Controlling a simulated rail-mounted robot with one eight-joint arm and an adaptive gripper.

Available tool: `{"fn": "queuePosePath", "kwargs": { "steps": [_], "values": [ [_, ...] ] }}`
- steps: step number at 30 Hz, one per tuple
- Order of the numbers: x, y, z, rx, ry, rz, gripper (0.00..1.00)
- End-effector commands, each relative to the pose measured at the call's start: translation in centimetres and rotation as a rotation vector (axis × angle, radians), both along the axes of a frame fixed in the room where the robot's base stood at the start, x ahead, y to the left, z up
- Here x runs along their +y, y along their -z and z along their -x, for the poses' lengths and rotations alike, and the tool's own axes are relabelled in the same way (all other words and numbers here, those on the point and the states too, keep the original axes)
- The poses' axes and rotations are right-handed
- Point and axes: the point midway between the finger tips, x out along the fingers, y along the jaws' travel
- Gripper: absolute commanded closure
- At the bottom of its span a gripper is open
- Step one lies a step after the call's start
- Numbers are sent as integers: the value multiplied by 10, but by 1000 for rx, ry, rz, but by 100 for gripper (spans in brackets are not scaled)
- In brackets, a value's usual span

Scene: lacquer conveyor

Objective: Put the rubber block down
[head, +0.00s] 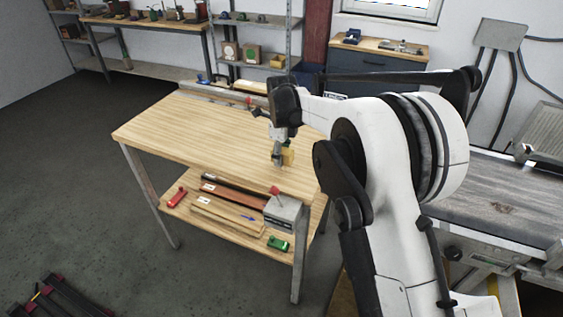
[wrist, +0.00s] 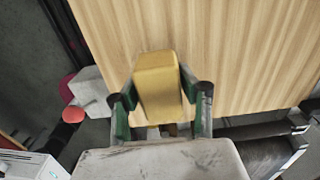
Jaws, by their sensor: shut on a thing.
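The rubber block (wrist: 158,82) is a yellow-tan block held between the two fingers of my gripper (wrist: 161,100) in the wrist view. In the head view the block (head: 288,156) shows as a small yellow shape at my gripper (head: 280,155), over the right part of the wooden table (head: 190,125). The gripper is shut on it. The table top (wrist: 245,45) fills much of the wrist view behind the block. I cannot tell whether the block touches the table top or is just above it.
A grey vise with a red knob (head: 284,213) sits at the table's front right corner. The lower shelf (head: 225,222) holds wood strips, a red tool and a green tool. The left and middle of the table top are clear. A conveyor (head: 500,205) stands at the right.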

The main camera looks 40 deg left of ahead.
Motion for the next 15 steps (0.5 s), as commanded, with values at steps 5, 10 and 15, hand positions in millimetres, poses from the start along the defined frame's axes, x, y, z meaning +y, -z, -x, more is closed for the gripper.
{"fn": "queuePosePath", "kwargs": {
  "steps": [5, 10, 15],
  "values": [
    [0, 24, 0, 0, 0, 0, 99],
    [0, 29, 0, 0, 0, 0, 99],
    [0, 30, 1, 0, 0, 0, 99]
  ]
}}
